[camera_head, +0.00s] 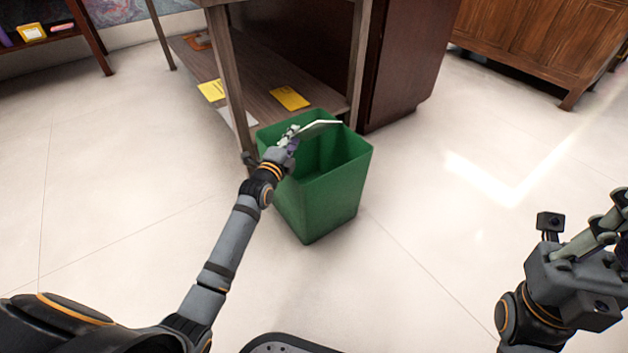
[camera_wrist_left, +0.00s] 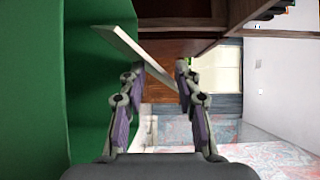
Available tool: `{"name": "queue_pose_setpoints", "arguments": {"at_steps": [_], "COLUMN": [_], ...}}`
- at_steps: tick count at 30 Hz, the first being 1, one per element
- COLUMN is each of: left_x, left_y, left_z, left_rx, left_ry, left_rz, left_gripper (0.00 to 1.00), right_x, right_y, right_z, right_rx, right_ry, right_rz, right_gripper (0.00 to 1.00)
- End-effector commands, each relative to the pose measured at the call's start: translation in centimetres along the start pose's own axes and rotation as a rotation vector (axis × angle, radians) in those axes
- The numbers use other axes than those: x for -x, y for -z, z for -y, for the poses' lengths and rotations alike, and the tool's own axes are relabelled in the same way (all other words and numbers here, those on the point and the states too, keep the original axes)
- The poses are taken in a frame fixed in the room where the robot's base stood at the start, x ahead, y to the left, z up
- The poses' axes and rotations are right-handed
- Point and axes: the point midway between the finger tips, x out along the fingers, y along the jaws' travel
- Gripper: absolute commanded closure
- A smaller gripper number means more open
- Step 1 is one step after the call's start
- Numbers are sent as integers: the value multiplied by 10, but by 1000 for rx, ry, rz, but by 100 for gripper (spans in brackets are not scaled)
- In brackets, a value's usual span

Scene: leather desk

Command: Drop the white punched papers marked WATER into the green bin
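The white papers (camera_head: 320,127) show as a thin, tilted white sheet above the opening of the green bin (camera_head: 335,205). No WATER marking is readable. My left gripper (camera_head: 288,138) is over the bin's left rim, at the near end of the papers. In the left wrist view the papers (camera_wrist_left: 130,48) slant across the fingertips, and the two fingers (camera_wrist_left: 160,75) stand apart with a clear gap. I cannot tell whether the papers touch a finger. The green bin wall (camera_wrist_left: 35,90) fills the left of that view. My right gripper (camera_head: 598,228) is at the right edge, partly cut off, away from the bin.
A wooden table (camera_head: 262,80) with a low shelf stands behind the bin. Yellow papers (camera_head: 290,98) and another yellow piece (camera_head: 211,90) lie on the shelf. A wooden cabinet (camera_head: 535,40) is at the back right. The pale floor (camera_head: 450,240) right of the bin is clear.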

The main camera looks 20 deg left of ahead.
Motion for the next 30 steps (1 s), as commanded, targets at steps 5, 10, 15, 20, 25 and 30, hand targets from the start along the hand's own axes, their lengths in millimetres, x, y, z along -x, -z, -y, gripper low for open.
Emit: {"name": "queue_pose_setpoints", "arguments": {"at_steps": [5, 10, 15, 20, 25, 30], "left_x": [16, 58, 98, 114, 120, 120], "left_y": [0, 0, 0, 0, 0, 0], "left_z": [-2, -2, -1, 0, 0, 0], "left_rx": [-2, -6, -6, -4, -1, 0], "left_ry": [-2, -3, -2, -1, 1, 1], "left_rz": [0, -1, -1, 0, -1, 0], "left_gripper": [68, 68, 68, 68, 68, 68], "right_x": [0, 0, 0, 0, 0, 0], "right_y": [0, 0, 0, 0, 0, 0], "right_z": [0, 0, 0, 0, 0, 0], "right_rx": [1, 0, 0, 0, 0, 0], "right_ry": [-1, -1, -1, 0, 0, 0], "right_rz": [-1, 0, 0, 0, 0, 0], "right_gripper": [100, 100, 100, 100, 100, 100]}}
